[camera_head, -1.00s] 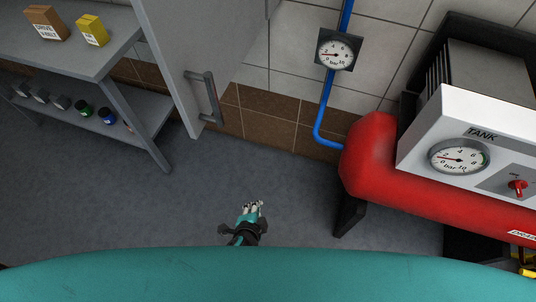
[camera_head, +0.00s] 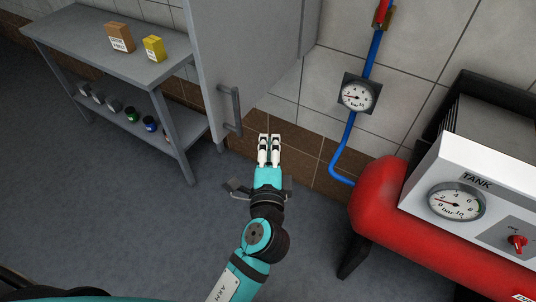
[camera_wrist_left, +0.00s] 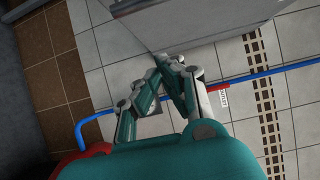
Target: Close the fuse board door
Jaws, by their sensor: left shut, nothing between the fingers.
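The grey fuse board door (camera_head: 222,58) stands open at the top centre of the head view, its face turned to the left wall side. Its dark grey bar handle (camera_head: 231,110) is upright near the lower free edge. Part of the grey cabinet (camera_head: 304,35) shows behind it. My left gripper (camera_head: 269,138) is shut and empty, a little right of and below the handle, apart from it in the picture. In the left wrist view the fingertips (camera_wrist_left: 166,58) meet just below a grey panel (camera_wrist_left: 200,20); contact cannot be told. My right gripper is not in view.
A grey shelf table (camera_head: 90,45) with a brown box (camera_head: 120,37) and a yellow box (camera_head: 154,48) stands left. A blue pipe with a gauge (camera_head: 357,95) runs down the tiled wall. A red tank (camera_head: 385,215) stands right. The floor between is clear.

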